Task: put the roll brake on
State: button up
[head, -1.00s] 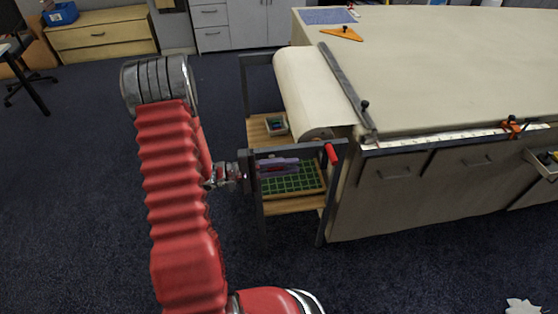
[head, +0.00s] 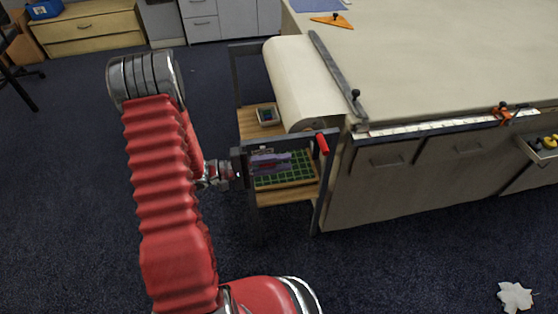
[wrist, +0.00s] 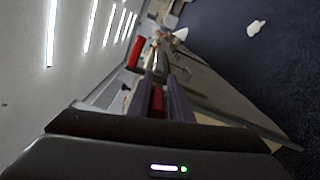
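The roll brake appears to be the red-handled lever (head: 321,144) at the right end of the dark bar of the roll stand. Its red grip stands up and tilts slightly. It also shows in the wrist view (wrist: 136,53), beyond and left of the fingertips. The paper roll (head: 296,85) hangs above at the table's end. My gripper (head: 270,162) has purple fingers and points right, left of the lever and a little lower. In the wrist view its fingers are apart, with a red part visible in the gap; I cannot tell what it is. The gripper does not touch the red grip.
The stand has wooden shelves with a green gridded tray (head: 285,170) below my gripper and a small box (head: 268,114) behind. A dark upright post stands beside my wrist. The cloth table (head: 430,60) fills the right. A white leaf-shaped piece (head: 515,297) lies on the open floor.

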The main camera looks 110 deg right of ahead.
jog(key=o, duration=0.4)
jog(key=w+d, duration=0.1)
jog(key=w, duration=1.2)
jog(key=shift+w+d, duration=0.2)
jog(key=shift+w, duration=0.15)
dwell(0.4)
jog(key=shift+f, duration=0.1)
